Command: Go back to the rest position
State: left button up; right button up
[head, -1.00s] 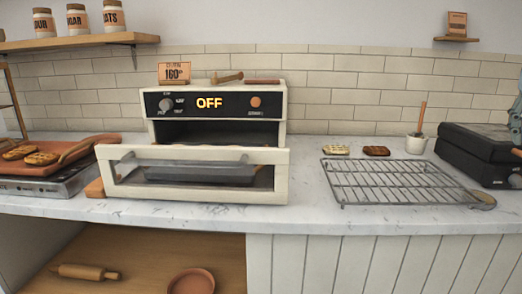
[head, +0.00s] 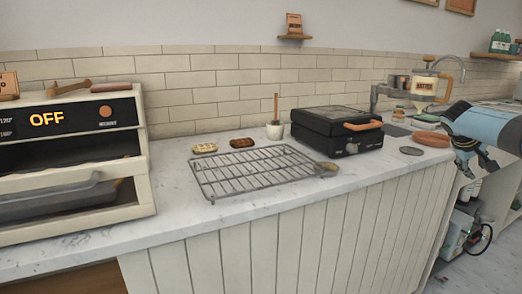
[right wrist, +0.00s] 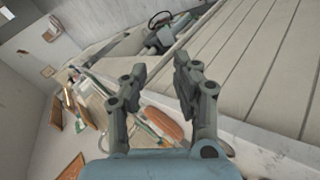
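My right gripper (head: 474,162) is at the right edge of the head view, in front of the counter's right end, clear of the counter and everything on it. The right wrist view shows its two fingers (right wrist: 160,68) spread apart with nothing between them. My left gripper is not in view. The toaster oven (head: 70,165) stands at the left of the counter (head: 172,195).
A wire rack (head: 250,172) lies empty mid-counter. Two baked pieces (head: 241,143) and a white pot (head: 274,131) with a wooden handle sit behind it. A black press (head: 337,130) stands right of it. Bottles and a machine are below the right end. Floor is free at lower right.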

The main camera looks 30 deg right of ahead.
jog(key=s+d+f+n+t, duration=0.2)
jog(key=s+f+n, duration=0.4)
jog(key=s+f, duration=0.45)
jog(key=s+d+f+n+t, duration=0.15)
jog(key=s+f+n, duration=0.5)
jog(key=s, duration=0.75)
jog(key=s+a+f+m+g+y, duration=0.1)
jog(key=s+a+f+m+y, duration=0.15)
jog(key=a+f, duration=0.95)
jog(key=s+a+f+m+y, duration=0.1)
jog(key=s+a+f, duration=0.3)
jog(key=a+f, duration=0.85)
jog(key=s+a+f+m+y, duration=0.1)
jog(key=a+f, duration=0.3)
jog(key=a, duration=1.3)
jog(key=s+a+f+m+y, duration=0.1)
jog(key=a+f+y, duration=0.2)
jog(key=a, duration=1.5)
jog(key=shift+s+a+f+g+y, duration=0.3)
jog(key=shift+s+f+g+y, duration=0.1)
jog(key=shift+f, duration=0.3)
